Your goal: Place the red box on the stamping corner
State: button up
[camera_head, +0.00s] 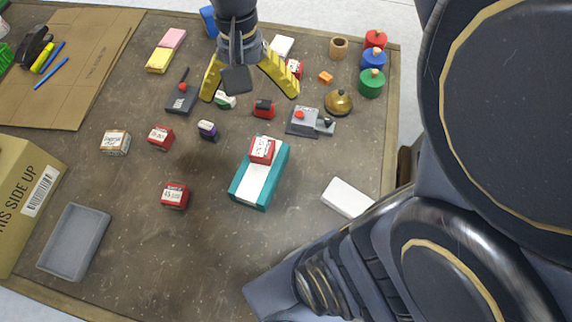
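Several red boxes with white labels show. One red box (262,150) sits on top of a teal block with a white strip (250,190) at the middle of the table. Another red box (160,137) is left of it, and a third red box (174,195) is lower left. My gripper (250,98) is at the top middle, its yellow fingers spread wide and open. I see nothing held between them. A small green and white item (224,101) and a red and black item (264,108) show near the fingers. No spot is clearly marked as the stamping corner.
A grey tray (75,242) and a cardboard box (25,195) are at left. A white and red box (115,142), a small dark item (208,130), a grey device (308,122), a brass bell (339,102) and a white block (347,197) surround the middle. The lower middle is clear.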

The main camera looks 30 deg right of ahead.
jog(key=s+a+f+n, duration=0.1)
jog(key=s+n, duration=0.5)
jog(key=s, duration=0.7)
jog(key=shift+a+f+h, duration=0.2)
jog(key=shift+a+h, duration=0.1)
jog(key=shift+a, duration=0.2)
